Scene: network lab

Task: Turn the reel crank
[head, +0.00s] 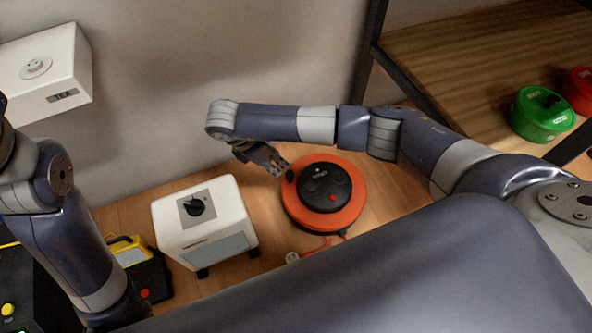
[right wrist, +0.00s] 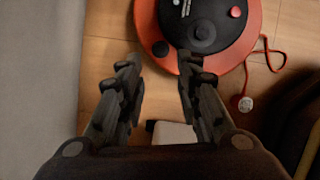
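The cable reel (head: 358,207) is an orange disc with a black hub (head: 324,187), lying flat on the wooden floor in the head view. It also shows at the top of the right wrist view (right wrist: 240,55). My right gripper (head: 277,161) is beside the knob. My left gripper is out of view.
A white box with a black dial (head: 215,225) stands left of the reel. An orange cord with a plug (head: 293,257) lies in front. A yellow-and-black case (head: 140,262) is further left. A wooden shelf (head: 470,50) holds green (head: 541,113) and red reels at right.

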